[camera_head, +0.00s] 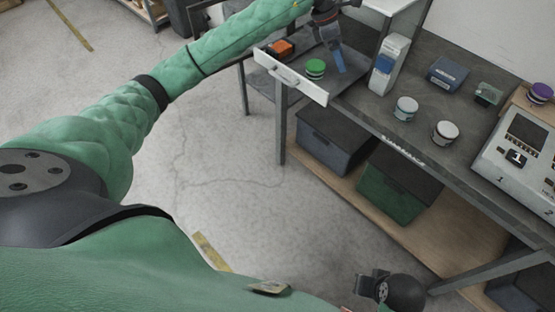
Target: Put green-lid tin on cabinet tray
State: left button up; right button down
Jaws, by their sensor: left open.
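The green-lid tin (316,68) stands upright inside a pulled-out drawer with a white front (291,79), at the top middle. My left gripper (335,52) is over the drawer, just right of the tin. It is open, with a dark body and a blue finger pointing down. I see a gap between that finger and the tin, and nothing in its jaws.
An orange object (281,47) lies in the drawer left of the tin. Bins stand below.

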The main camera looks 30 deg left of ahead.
pick_arm(q)
jog(key=s+d+r+n+t+h, duration=0.25)
jog(key=s+d+n+h, duration=0.25)
jog(key=d+h, duration=0.35)
jog(key=s+d+r+n+t+h, duration=0.25)
jog(key=s+d+n+h, duration=0.35)
jog(key=d, duration=0.3)
jog(key=s+a+f+n+t+y, duration=0.4)
jog(key=a+f+n+y, duration=0.45)
jog(key=n, duration=0.65)
jog(key=s+a+f+n+t+y, duration=0.2)
jog(key=a+f+n+t+y, duration=0.35)
jog(key=f+n+y, duration=0.75)
jog(key=s+f+n+g+h, duration=0.2)
jog(key=s+f+n+g, duration=0.2)
jog(key=s, duration=1.1)
jog(key=s+f+n+g+h, duration=0.1)
jog(key=s+f+n+g, duration=0.3)
jog(key=s+f+g, duration=0.4)
jog(key=s+f, duration=0.1)
jog(key=s, duration=0.5)
jog(key=shift+s+f+g+h, duration=0.35)
jog(key=shift+f+h, duration=0.05)
